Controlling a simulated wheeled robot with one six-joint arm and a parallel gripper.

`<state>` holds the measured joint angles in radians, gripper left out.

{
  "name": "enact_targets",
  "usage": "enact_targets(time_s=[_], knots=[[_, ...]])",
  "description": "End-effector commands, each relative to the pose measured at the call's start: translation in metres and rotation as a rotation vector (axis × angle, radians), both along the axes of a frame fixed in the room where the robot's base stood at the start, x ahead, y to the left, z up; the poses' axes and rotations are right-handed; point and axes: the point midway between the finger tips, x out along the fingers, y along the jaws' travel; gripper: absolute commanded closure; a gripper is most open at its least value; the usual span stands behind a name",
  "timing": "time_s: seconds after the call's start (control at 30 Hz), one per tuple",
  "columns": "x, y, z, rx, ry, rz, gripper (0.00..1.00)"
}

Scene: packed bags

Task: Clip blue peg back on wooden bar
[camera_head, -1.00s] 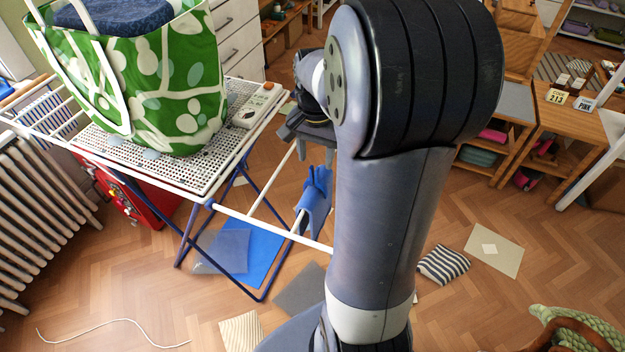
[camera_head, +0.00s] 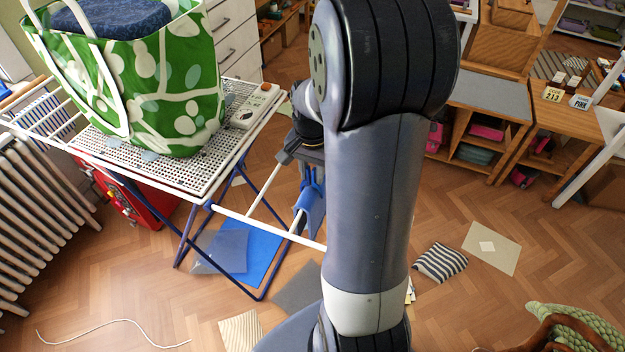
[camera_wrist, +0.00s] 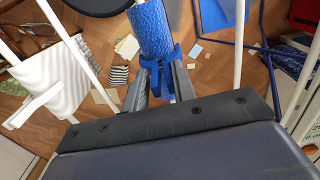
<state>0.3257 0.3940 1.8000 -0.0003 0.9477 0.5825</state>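The blue peg (camera_head: 313,180) sits at the top of a blue cloth (camera_head: 309,217) draped over a low white bar of the drying rack (camera_head: 265,228). In the wrist view the peg (camera_wrist: 160,78) lies between the two dark fingers of my gripper (camera_wrist: 160,84), with the rolled blue cloth (camera_wrist: 152,28) beyond it. The fingers are spread, one on each side of the peg; contact is not clear. In the head view my gripper (camera_head: 304,158) is just above the peg, partly behind my arm. A wooden bar (camera_head: 22,92) shows at the rack's far left.
A green patterned bag (camera_head: 165,85) stands on the rack's white perforated top, beside a small pale box (camera_head: 255,105). A radiator (camera_head: 40,210) stands left. Papers and a striped cloth (camera_head: 440,262) lie on the floor. Wooden shelves (camera_head: 480,130) stand at the right.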

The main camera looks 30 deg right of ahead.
Motion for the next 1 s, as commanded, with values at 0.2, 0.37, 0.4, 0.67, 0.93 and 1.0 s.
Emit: enact_targets(time_s=[0.2,0.37,0.4,0.67,0.93,1.0], knots=[[0.0,0.0,0.0,0.0,0.0,0.0,0.94],[0.0,0.0,0.0,0.0,0.0,0.0,1.0],[0.0,0.0,0.0,0.0,0.0,0.0,1.0],[0.0,0.0,0.003,0.0,-0.001,0.0,1.0],[0.001,0.0,0.05,-0.002,-0.007,0.0,1.0],[0.001,0.0,0.064,-0.002,-0.005,0.0,1.0]])
